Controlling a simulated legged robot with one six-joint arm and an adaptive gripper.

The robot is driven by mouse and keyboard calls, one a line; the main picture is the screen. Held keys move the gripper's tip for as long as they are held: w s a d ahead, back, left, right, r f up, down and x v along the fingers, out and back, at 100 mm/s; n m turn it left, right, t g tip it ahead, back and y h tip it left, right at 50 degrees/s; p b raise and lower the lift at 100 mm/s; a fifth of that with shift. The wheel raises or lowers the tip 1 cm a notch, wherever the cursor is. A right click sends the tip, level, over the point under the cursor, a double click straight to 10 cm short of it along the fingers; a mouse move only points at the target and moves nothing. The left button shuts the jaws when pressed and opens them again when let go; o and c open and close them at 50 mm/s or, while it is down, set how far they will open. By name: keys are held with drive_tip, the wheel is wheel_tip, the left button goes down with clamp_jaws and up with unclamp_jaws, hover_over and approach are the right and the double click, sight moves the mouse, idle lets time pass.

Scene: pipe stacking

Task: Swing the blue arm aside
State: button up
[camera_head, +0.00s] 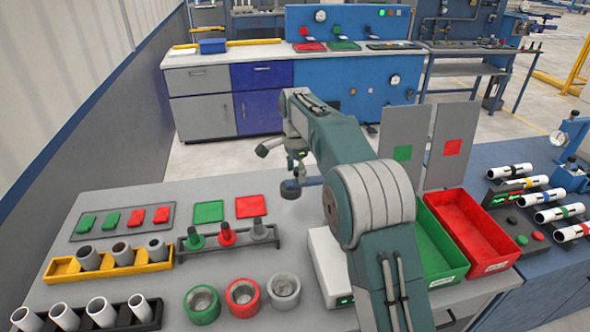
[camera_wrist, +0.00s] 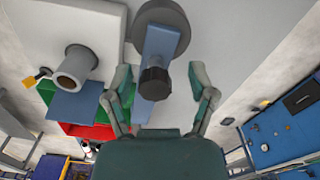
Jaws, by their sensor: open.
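My gripper (camera_wrist: 160,72) is open, one finger on each side of the knob with visible gaps. It also shows in the head view (camera_head: 297,166), small, above the blue arm. I cannot tell the exact height between them.
A green bin (camera_head: 437,250) and a red bin (camera_head: 474,235) stand right of my arm, with upright grey panels behind. Pegs (camera_head: 228,236), a yellow pipe rack (camera_head: 108,264) and round cups (camera_head: 243,297) fill the bench's left. A grey pipe (camera_wrist: 76,66) shows left of my gripper.

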wheel_tip(320, 180, up, 11)
drive_tip(key=shift+w+a+f, duration=0.1)
drive_tip(key=shift+w+f, duration=0.05)
drive_tip(key=shift+f, duration=0.05)
drive_tip(key=shift+r, duration=0.6)
drive_tip(key=s+d+r+n+t, duration=0.1)
drive_tip(key=s+d+r+n, duration=0.3)
drive_tip(key=s, duration=0.4)
drive_tip(key=s+d+r+n+t, duration=0.2)
drive_tip(key=s+d+r, duration=0.3)
drive_tip(key=s, duration=0.4)
drive_tip(key=s+d+f+n+t, duration=0.1)
drive_tip(key=s+d+f+n, duration=0.2)
drive_tip(key=s+f, duration=0.3)
drive_tip(key=s+d+f+n+t, duration=0.1)
drive_tip(key=s+d+f+n, duration=0.2)
drive_tip(key=s+f, duration=0.4)
drive_tip(key=s, duration=0.9)
drive_tip(key=shift+f+t, duration=0.15)
drive_tip(key=shift+t, duration=0.15)
